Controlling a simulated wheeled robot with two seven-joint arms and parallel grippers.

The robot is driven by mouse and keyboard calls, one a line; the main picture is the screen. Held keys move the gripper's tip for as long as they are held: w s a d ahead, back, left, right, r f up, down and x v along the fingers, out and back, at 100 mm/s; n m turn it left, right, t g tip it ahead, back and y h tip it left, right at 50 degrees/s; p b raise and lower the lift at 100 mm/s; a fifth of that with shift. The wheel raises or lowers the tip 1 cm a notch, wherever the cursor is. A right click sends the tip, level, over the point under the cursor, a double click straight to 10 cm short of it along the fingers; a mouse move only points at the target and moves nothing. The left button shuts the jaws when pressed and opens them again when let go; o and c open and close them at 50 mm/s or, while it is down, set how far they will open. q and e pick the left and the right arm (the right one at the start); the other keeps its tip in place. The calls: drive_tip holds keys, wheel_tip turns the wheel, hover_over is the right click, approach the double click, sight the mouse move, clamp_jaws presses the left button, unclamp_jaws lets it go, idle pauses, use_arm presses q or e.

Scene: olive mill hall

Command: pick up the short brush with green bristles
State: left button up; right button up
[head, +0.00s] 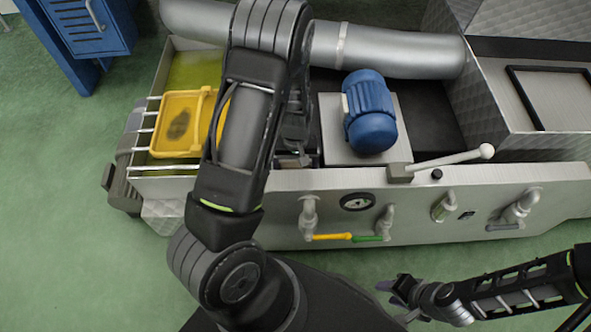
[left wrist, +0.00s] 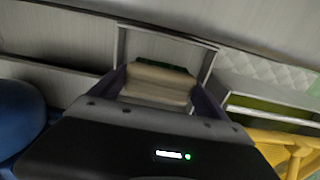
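The short brush (left wrist: 158,86) shows in the left wrist view as a pale wooden block with a strip of dark green bristles at its far edge. It lies between the two fingers of my left gripper (left wrist: 160,88) and nearly fills the gap. I cannot tell whether both fingers press on it. In the head view my left arm hides most of this gripper and the brush. My right gripper (head: 394,302) is at the bottom right of the head view, in front of the machine over the floor, open and empty.
A blue motor (head: 370,112) sits on the grey machine, with a lever (head: 455,159) in front. A yellow basket (head: 176,124) hangs on rails at the left. A thick metal pipe (head: 395,52) crosses behind. Valves (head: 309,217) stick out of the front panel. Green floor is free at left.

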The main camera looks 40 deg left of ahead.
sight(296, 167)
use_arm(q)
drive_tip(key=c, duration=0.9)
wheel_tip(296, 167, up, 10)
drive_tip(key=p, duration=0.3)
idle(0.3)
